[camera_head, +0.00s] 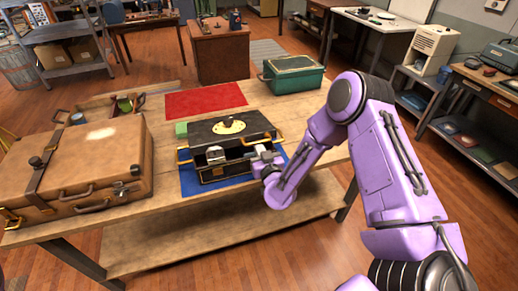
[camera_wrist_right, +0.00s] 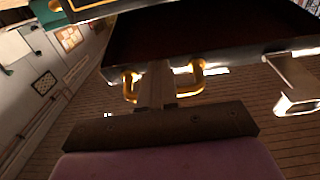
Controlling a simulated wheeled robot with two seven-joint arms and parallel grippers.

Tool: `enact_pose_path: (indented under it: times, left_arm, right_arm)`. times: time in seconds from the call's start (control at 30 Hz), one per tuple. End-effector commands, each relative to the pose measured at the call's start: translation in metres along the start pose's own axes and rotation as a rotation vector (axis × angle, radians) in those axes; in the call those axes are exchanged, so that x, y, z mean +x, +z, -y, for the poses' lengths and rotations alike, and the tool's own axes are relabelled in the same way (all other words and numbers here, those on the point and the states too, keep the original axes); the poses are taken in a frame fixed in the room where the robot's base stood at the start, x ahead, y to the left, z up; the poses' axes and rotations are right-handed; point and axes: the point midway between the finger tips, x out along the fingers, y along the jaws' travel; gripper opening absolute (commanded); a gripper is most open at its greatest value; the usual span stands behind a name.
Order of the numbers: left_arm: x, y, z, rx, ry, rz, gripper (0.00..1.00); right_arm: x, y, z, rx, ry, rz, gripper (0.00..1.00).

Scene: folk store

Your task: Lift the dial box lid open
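The dial box is a black box (camera_head: 207,172) with brass trim on a blue mat (camera_head: 190,187) on the wooden table. Its lid (camera_head: 210,135) carries a pale round dial (camera_head: 229,127) and stands partly raised, with a dark gap at the front. My right gripper (camera_head: 262,157) is at the box's front right. In the right wrist view, its fingers (camera_wrist_right: 156,85) are close together at the lid's front edge. A brass handle (camera_wrist_right: 191,84) shows on both sides of them; its middle is hidden behind the fingers. My left gripper is out of view.
A brown leather case (camera_head: 100,155) lies left of the box. A green case (camera_head: 293,74) stands behind right, and a red mat (camera_head: 205,99) lies behind. The table's front edge is near.

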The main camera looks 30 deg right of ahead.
Motion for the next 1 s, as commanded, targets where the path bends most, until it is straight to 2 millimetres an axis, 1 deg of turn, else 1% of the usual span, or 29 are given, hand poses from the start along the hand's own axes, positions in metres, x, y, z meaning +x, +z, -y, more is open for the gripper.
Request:
enact_pose_path:
  times: [0.17, 0.5, 0.83, 1.0]
  left_arm:
    - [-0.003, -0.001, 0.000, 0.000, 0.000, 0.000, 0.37]
    - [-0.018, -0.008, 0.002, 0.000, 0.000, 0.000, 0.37]
    - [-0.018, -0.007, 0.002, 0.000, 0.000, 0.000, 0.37]
    - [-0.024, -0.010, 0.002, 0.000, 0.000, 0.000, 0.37]
  right_arm:
    - [0.001, -0.004, 0.000, 0.000, 0.000, -0.001, 0.00]
    - [0.006, -0.027, 0.000, 0.000, 0.000, -0.002, 0.00]
    - [0.007, -0.026, 0.000, 0.000, 0.000, -0.001, 0.00]
    - [0.009, -0.035, 0.000, 0.000, 0.000, -0.002, 0.00]
